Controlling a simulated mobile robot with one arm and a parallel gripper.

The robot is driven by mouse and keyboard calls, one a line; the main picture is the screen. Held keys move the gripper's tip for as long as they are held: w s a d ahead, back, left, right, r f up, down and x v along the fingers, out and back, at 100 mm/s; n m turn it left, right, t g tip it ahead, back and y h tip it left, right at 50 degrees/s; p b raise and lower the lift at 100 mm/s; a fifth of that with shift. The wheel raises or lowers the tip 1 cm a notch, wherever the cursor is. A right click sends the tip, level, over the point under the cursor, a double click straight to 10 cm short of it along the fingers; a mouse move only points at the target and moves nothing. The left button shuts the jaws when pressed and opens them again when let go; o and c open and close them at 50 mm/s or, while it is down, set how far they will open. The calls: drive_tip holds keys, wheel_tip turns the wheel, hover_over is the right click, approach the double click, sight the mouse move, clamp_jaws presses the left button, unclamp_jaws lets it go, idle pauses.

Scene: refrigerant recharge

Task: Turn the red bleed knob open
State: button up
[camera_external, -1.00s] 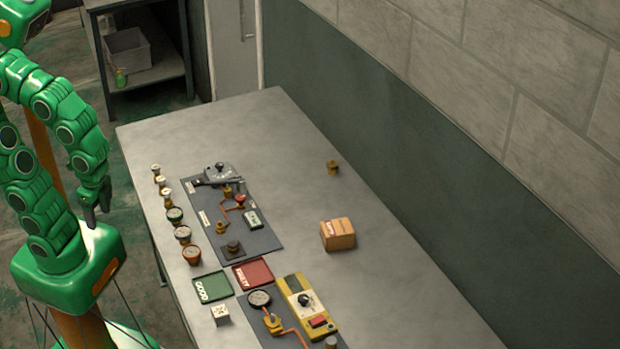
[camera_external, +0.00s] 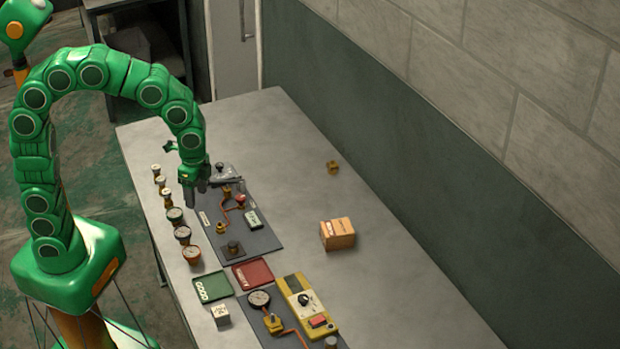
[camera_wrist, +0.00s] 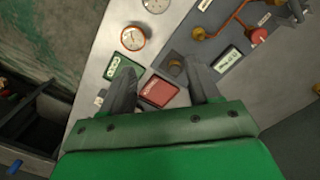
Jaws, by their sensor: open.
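The red bleed knob (camera_external: 240,199) sits on the copper piping of the dark panel (camera_external: 262,240) on the bench. It also shows at the upper right of the wrist view (camera_wrist: 259,36), to the right of both fingers. My gripper (camera_external: 195,196) is above the panel's left edge, left of the red knob and apart from it. In the wrist view its two fingers (camera_wrist: 160,70) are spread, with nothing held between them.
Several gauges and fittings (camera_external: 183,235) stand in a row left of the panel. A green tray (camera_external: 201,289) and a red tray (camera_external: 245,282) lie near its front end. A cardboard box (camera_external: 338,234) stands to the right, with clear bench around it.

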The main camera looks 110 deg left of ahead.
drive_tip(key=w+a+f, duration=0.1)
drive_tip(key=a+f, duration=0.1)
drive_tip(key=a, duration=0.3)
drive_tip(key=w+a+f, duration=0.2)
drive_tip(key=a, duration=0.4)
hover_over(240, 197)
wheel_tip(240, 197, down, 3)
drive_tip(key=shift+f+t, duration=0.2)
drive_tip(key=shift+t, duration=0.1)
drive_tip(key=shift+f, duration=3.9)
drive_tip(key=c, duration=1)
drive_tip(key=shift+c, duration=0.2)
